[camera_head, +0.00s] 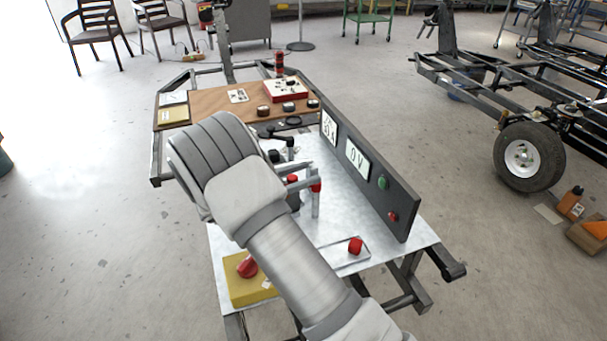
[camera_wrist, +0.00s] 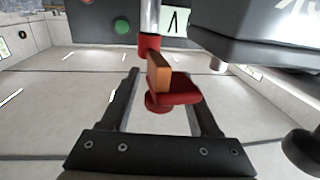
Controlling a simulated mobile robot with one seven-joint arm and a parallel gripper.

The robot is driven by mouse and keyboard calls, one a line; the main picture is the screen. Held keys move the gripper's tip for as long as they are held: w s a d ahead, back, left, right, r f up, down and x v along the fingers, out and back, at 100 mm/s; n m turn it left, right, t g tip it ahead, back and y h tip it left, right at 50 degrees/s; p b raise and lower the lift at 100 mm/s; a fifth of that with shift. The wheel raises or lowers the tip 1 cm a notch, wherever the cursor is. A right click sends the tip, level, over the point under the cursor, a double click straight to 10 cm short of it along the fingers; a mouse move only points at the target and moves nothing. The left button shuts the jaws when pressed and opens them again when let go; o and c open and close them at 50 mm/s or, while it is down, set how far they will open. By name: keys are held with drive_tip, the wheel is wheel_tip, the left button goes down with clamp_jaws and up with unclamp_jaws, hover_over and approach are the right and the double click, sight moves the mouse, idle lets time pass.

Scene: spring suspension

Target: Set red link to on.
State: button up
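A red piece (camera_wrist: 176,92) with an orange block (camera_wrist: 158,73) on it, likely the red link, shows in the wrist view between my fingers. Beside it is a red collar (camera_wrist: 149,43) on a silver post (camera_wrist: 149,15). My gripper (camera_wrist: 160,78) is open, with a clear gap to the left finger; whether the right finger touches the red piece I cannot tell. In the head view my gripper (camera_head: 303,181) is at the middle of the metal table, by red parts (camera_head: 316,187) on a post. My arm hides part of this.
A dark panel (camera_head: 387,190) with displays, a green button (camera_head: 383,182) and a red button (camera_head: 393,216) stands along the table's right side. A tray (camera_head: 338,250) holds a red part (camera_head: 355,245). A red knob (camera_head: 247,266) is on a yellow block (camera_head: 243,290) at front left.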

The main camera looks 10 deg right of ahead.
drive_tip(key=p+v, duration=0.2)
drive_tip(key=v, duration=1.5)
drive_tip(key=shift+a+p, duration=0.2)
drive_tip(key=shift+p, duration=0.15)
